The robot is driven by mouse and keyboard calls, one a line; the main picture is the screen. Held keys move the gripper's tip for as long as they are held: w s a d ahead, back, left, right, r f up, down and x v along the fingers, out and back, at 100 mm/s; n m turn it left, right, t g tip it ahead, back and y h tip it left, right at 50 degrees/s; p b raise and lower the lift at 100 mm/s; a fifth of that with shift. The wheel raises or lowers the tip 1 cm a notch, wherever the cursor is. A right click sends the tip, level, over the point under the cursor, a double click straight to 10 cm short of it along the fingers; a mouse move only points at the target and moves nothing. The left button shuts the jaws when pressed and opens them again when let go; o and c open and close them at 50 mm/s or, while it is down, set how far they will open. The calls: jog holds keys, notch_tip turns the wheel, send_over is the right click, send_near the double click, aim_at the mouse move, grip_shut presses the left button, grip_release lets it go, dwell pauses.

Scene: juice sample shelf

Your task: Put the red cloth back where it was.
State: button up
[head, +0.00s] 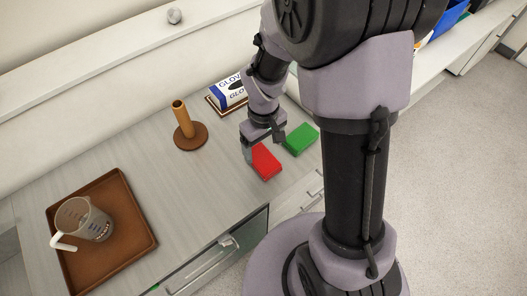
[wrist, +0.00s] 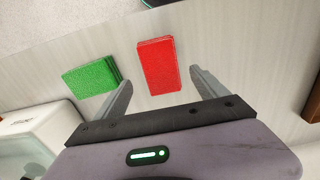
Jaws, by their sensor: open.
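The red cloth (head: 265,162) is a folded, flat block lying on the grey counter. It also shows in the wrist view (wrist: 157,64), ahead of and between my two fingers. My gripper (head: 265,147) is open and empty, low over the counter beside the red cloth. In the wrist view, my gripper (wrist: 162,80) has its fingers spread wider than the cloth, one to each side. I cannot tell how far above the counter the fingertips are.
A green folded cloth (head: 301,139) lies close to the right of the red one. A glove box (head: 229,92) stands behind. A brown stand with an upright tube (head: 186,127) is to the left. A brown tray (head: 132,232) holds a clear jug (head: 88,222). Drawer handles (head: 229,242) line the front.

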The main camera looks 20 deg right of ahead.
notch_tip(320, 180, up, 7)
jog(key=p, duration=0.1)
notch_tip(320, 180, up, 8)
jog(key=m+t, duration=0.2)
jog(key=m, duration=0.1)
send_over(263, 159)
jog(key=s+a, duration=0.1)
jog(key=s, duration=0.2)
jog(key=s+a+r+m+t+y, duration=0.2)
jog(key=s+r+m, duration=0.3)
jog(key=s+r, duration=0.4)
jog(key=shift+s+a+r+t, duration=0.3)
jog(key=shift+s+a+t, duration=0.1)
jog(key=shift+t, duration=0.5)
notch_tip(263, 159, down, 11)
jog(key=b, duration=1)
jog(key=shift+b, duration=0.3)
jog(key=shift+r, duration=0.1)
